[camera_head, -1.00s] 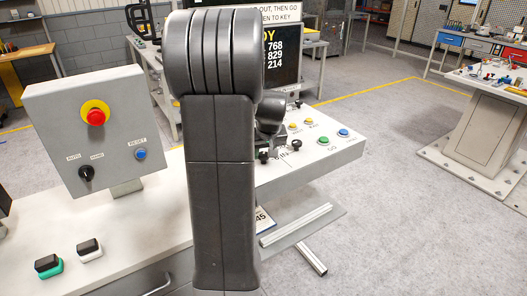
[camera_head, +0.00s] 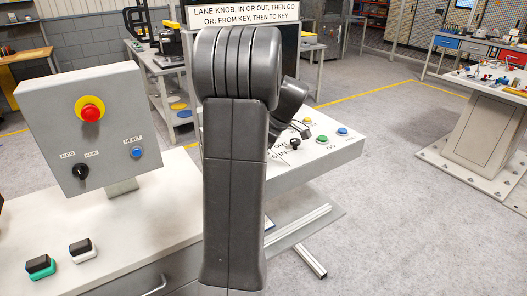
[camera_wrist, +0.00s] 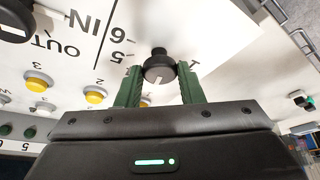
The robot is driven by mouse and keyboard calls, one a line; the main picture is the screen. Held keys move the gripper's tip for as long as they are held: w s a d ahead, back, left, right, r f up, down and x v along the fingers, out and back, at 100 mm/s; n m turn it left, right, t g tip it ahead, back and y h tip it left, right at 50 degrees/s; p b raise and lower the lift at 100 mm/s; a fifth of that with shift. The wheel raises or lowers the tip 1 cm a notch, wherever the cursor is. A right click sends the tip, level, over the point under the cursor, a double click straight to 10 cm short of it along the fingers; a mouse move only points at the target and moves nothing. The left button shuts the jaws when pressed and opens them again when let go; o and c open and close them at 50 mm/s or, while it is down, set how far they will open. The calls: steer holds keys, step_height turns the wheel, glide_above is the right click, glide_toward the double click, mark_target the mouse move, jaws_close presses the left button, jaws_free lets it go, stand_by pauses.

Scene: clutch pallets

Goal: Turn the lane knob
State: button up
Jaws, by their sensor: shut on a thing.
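The lane knob (camera_wrist: 160,66) is a small round black knob with a white pointer mark on the sloped white console. Printed numbers, 5 and 6 among them, stand around it. In the wrist view my gripper (camera_wrist: 159,80) has its two green fingers on either side of the knob, shut on it. In the head view my dark arm covers much of the console (camera_head: 318,165). My gripper and its contact with the knob are hidden there.
Beside the knob are IN and OUT lettering, another black knob (camera_wrist: 15,20) and yellow buttons (camera_wrist: 96,95). A green button (camera_head: 322,140) and a blue button (camera_head: 342,132) sit at the console's right. A grey box with a red stop button (camera_head: 91,114) stands left.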

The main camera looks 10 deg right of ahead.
steer(key=n, duration=0.2)
steer(key=n+g, duration=0.1)
steer(key=n, duration=0.1)
steer(key=shift+w+n+g+y, duration=0.2)
steer(key=shift+n+g+y, duration=0.1)
steer(key=shift+n+g+p, duration=0.45)
steer(key=shift+n+g, duration=0.25)
steer(key=shift+n, duration=0.9)
steer(key=shift+d, duration=0.1)
steer(key=o, duration=1)
steer(key=shift+c, duration=0.2)
steer(key=v, duration=1.3)
steer(key=shift+d+r, duration=0.15)
steer(key=shift+r, duration=0.25)
steer(key=shift+w+f, duration=0.1)
steer(key=shift+w, duration=0.05)
